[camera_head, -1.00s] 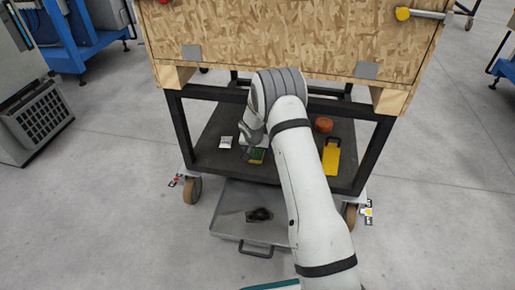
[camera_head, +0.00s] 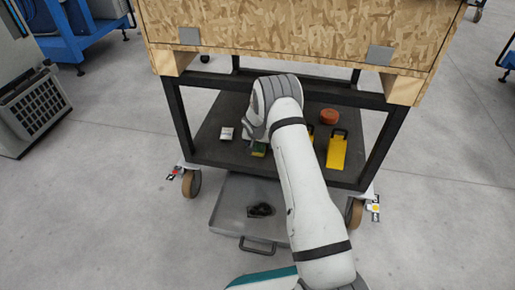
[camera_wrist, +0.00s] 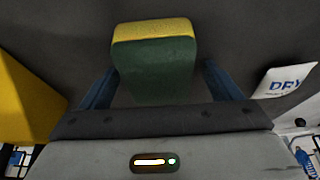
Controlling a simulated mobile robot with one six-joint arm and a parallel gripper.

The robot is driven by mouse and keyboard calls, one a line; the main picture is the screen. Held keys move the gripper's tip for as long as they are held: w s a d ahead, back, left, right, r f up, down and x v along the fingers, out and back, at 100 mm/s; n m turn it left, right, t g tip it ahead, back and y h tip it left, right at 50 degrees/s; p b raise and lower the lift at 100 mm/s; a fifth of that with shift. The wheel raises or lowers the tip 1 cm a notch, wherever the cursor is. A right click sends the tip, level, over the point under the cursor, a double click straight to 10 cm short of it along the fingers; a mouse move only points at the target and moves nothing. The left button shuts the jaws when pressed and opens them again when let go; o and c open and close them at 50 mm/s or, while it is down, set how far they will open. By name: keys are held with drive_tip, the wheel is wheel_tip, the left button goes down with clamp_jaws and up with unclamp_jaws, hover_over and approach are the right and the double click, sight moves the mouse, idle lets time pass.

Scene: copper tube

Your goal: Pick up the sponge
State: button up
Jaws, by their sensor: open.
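The sponge (camera_wrist: 155,60), yellow on one side and dark green on the other, lies on the dark lower shelf of the cart. In the wrist view it is between the two blue fingers of my gripper (camera_wrist: 160,88), with a gap showing on each side. My gripper is open. In the head view only part of the sponge (camera_head: 259,150) shows, because my arm covers the rest and hides the fingertips.
The dark shelf (camera_head: 215,150) also holds a white packet marked "DRY" (camera_wrist: 288,80), a yellow object (camera_head: 337,150) and an orange-brown round item (camera_head: 329,116). A wooden box (camera_head: 300,30) is above. A grey tray (camera_head: 228,208) lies on the floor in front.

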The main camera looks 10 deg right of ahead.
drive_tip(key=shift+b, duration=0.3)
drive_tip(key=c, duration=1.1)
